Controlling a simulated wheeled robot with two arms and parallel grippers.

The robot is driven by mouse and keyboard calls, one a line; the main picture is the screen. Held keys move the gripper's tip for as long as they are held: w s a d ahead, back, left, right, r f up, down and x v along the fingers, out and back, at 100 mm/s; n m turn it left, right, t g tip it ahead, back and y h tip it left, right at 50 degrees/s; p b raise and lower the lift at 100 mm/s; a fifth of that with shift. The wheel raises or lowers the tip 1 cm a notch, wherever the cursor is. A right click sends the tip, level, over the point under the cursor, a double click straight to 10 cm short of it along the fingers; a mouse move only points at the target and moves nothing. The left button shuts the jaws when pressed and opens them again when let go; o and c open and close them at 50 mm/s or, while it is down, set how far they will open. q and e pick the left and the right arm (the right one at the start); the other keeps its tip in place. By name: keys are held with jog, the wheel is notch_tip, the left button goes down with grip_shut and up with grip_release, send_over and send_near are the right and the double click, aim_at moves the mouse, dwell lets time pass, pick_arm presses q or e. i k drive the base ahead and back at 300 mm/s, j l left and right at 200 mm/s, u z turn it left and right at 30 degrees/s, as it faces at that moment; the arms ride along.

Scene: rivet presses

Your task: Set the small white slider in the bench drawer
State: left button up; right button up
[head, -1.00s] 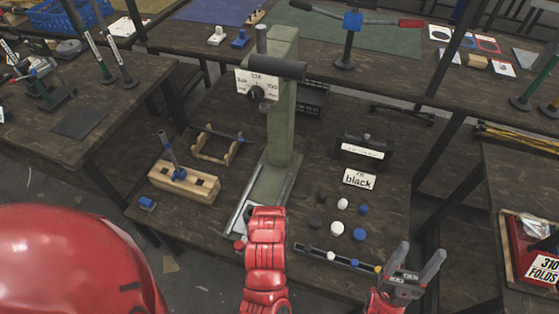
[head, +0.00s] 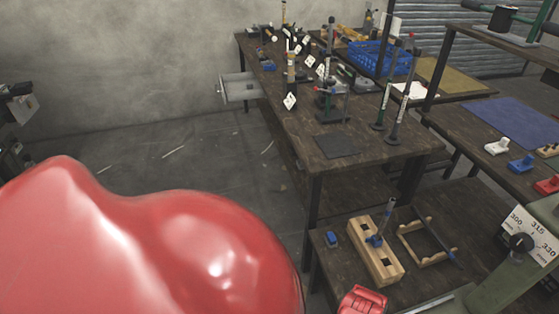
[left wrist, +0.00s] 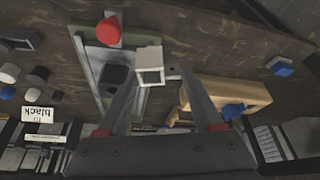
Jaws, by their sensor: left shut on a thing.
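The small white slider (left wrist: 150,66) is between the fingertips of my left gripper (left wrist: 160,80) in the left wrist view. The gripper is shut on it, over the green base of the press. The grey bench drawer (head: 238,87) sticks out from the left side of the far bench in the head view, well away from the gripper. The inside of the drawer is hard to make out. My right gripper is out of view.
The far bench (head: 345,147) carries several posts, tools and a blue basket (head: 378,57). Nearer are a wooden block (head: 375,252), a wooden frame (head: 412,245) and the press dial (head: 520,243). A red knob (left wrist: 108,30) is near the slider. The floor left of the bench is clear.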

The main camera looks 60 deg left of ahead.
aim_at(236, 85)
jog(key=j+u, duration=0.15)
jog(key=j, duration=0.3)
jog(key=i+j+u, duration=0.15)
jog(key=j, duration=0.3)
jog(key=i+j+u, duration=0.15)
jog(key=j, duration=0.3)
jog(key=j+u, duration=0.1)
jog(key=j, duration=0.35)
jog(key=i+j, duration=0.15)
jog(key=j, duration=0.25)
jog(key=i+j, duration=0.1)
jog(key=j, duration=0.3)
jog(key=i+j, duration=0.15)
jog(key=j, duration=0.25)
jog(key=i+j+u, duration=0.1)
jog(key=j, duration=0.3)
jog(key=i+j, duration=0.15)
jog(key=j, duration=0.25)
jog(key=i+j, duration=0.15)
jog(key=j, duration=0.25)
jog(key=i+j, duration=0.15)
jog(key=j, duration=0.25)
jog(key=u, duration=0.05)
